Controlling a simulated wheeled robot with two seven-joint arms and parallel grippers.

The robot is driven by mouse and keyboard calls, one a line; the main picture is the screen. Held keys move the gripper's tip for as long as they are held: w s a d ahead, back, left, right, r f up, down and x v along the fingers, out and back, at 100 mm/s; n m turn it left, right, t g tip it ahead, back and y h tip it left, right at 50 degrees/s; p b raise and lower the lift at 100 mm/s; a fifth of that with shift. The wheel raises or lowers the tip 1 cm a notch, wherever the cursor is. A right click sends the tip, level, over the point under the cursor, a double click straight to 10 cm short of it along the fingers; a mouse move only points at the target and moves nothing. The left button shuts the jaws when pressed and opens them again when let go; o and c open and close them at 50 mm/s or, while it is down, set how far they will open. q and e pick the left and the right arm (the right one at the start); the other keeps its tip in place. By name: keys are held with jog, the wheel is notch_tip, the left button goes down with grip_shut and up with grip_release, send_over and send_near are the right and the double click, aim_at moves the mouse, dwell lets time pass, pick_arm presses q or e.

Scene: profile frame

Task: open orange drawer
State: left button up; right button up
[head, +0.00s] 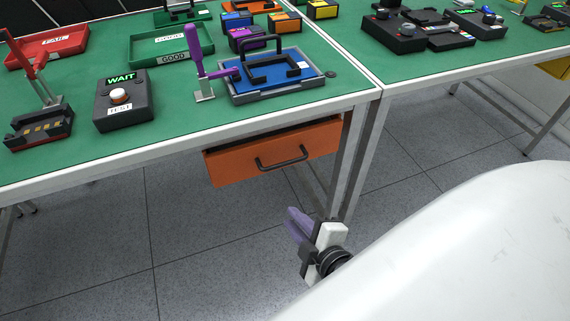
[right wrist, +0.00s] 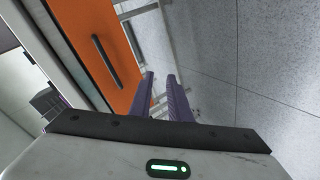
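The orange drawer (head: 235,167) hangs under the green-topped workbench, left of a metal leg. Its dark bar handle (head: 283,162) is in the middle of its front. A dark strip shows above the front; I cannot tell whether the drawer is slightly out. In the right wrist view, the drawer front (right wrist: 88,45) and its handle (right wrist: 107,62) are left of my fingers. My right gripper (head: 292,213) has purple fingers and is below and in front of the drawer, apart from the handle. In the right wrist view, its fingers (right wrist: 161,76) are parted with nothing between them. My left gripper is not in view.
The green bench top (head: 185,110) holds a black button box (head: 123,105), a blue fixture (head: 275,82) with a purple-handled clamp, and trays. A metal leg (head: 345,165) stands right of the drawer. The grey floor (head: 200,245) before the drawer is clear.

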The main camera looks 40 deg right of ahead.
aim_at(284, 165)
jog(key=w+d+r+n+t+h, duration=0.2)
jog(key=w+d+r+n+t, duration=0.1)
jog(key=r+n, duration=0.3)
jog(key=shift+m, duration=0.7)
jog(key=x, duration=0.8)
jog(key=shift+w+r, duration=0.25)
jog(key=shift+w, duration=0.05)
jog(key=shift+w+d+f+p, duration=0.15)
jog(key=shift+w+p, duration=0.15)
jog(key=shift+w, duration=0.15)
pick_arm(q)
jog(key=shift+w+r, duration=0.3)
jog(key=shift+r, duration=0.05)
pick_arm(e)
grip_shut()
